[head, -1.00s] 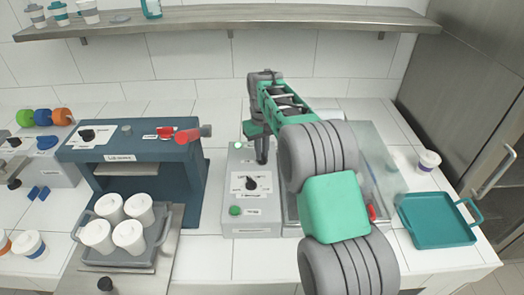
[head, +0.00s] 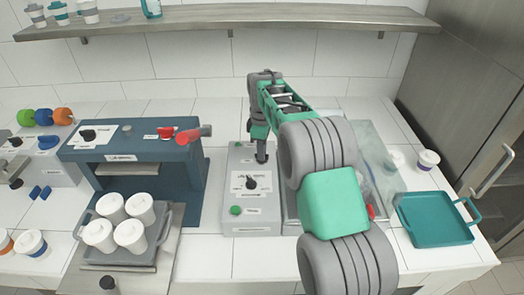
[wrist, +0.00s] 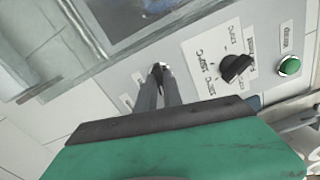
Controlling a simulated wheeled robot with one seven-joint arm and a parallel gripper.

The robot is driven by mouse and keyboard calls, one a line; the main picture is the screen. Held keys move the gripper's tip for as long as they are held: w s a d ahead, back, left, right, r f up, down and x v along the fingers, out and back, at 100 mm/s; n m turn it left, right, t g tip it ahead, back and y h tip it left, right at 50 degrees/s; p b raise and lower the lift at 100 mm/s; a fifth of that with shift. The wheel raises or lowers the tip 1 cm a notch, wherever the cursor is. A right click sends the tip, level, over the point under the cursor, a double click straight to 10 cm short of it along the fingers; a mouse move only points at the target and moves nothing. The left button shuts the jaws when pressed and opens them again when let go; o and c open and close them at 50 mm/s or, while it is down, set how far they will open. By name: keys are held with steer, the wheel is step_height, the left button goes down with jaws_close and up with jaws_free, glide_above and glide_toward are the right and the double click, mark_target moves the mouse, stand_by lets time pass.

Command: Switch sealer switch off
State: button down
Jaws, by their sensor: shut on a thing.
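The grey control box (head: 252,213) stands on the counter and carries a black rotary knob (head: 250,183) and a green button (head: 235,210). The knob also shows in the wrist view (wrist: 236,68), right of my gripper. My gripper (wrist: 159,72) is at the other end of the panel, its two narrow fingers shut on a small dark switch (wrist: 158,67). Most of the switch is hidden between the fingertips, so its position cannot be told. In the head view my gripper (head: 261,157) points down at the rear of the box, and the switch is hidden.
A glass-covered unit (head: 375,150) adjoins the box on the right, partly behind my arm. A grey tray (head: 165,240) holds several white cups. A teal tray (head: 440,220) lies far right.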

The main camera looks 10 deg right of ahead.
steer(key=shift+r+n, duration=0.1)
steer(key=shift+n, duration=1.1)
steer(key=c, duration=1.5)
jaws_free()
step_height(320, 180, up, 8)
steer(key=shift+f+b, duration=0.15)
steer(key=shift+b, duration=0.4)
